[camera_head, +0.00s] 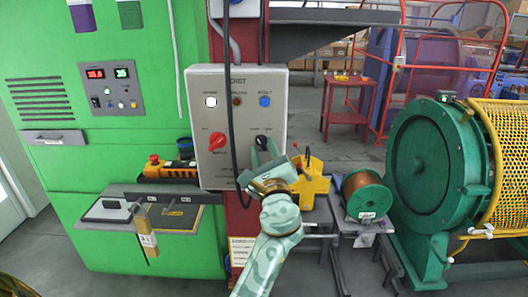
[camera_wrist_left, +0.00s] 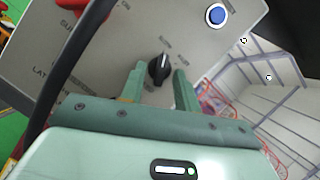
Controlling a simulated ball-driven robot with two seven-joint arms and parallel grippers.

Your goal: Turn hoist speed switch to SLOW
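The grey hoist panel (camera_head: 219,94) carries a black rotary switch (camera_head: 261,141), which looks like the hoist speed switch. It is partly hidden by my left gripper (camera_head: 262,153) in the head view. In the left wrist view the black knob (camera_wrist_left: 158,69) shows between the two green fingertips, with a gap on each side. The fingers are apart and hold nothing; I cannot tell how far they reach along the knob. The knob's pointer is close to upright in that view. The labels around it are too small to read. My right gripper is not in view.
The panel also has a red rotary switch (camera_head: 217,141), a white lamp (camera_head: 211,101) and a blue button (camera_head: 264,100). A black cable (camera_head: 230,120) hangs down the panel's front, left of my gripper. A yellow part (camera_head: 312,180) and a copper spool (camera_head: 366,194) stand to the right.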

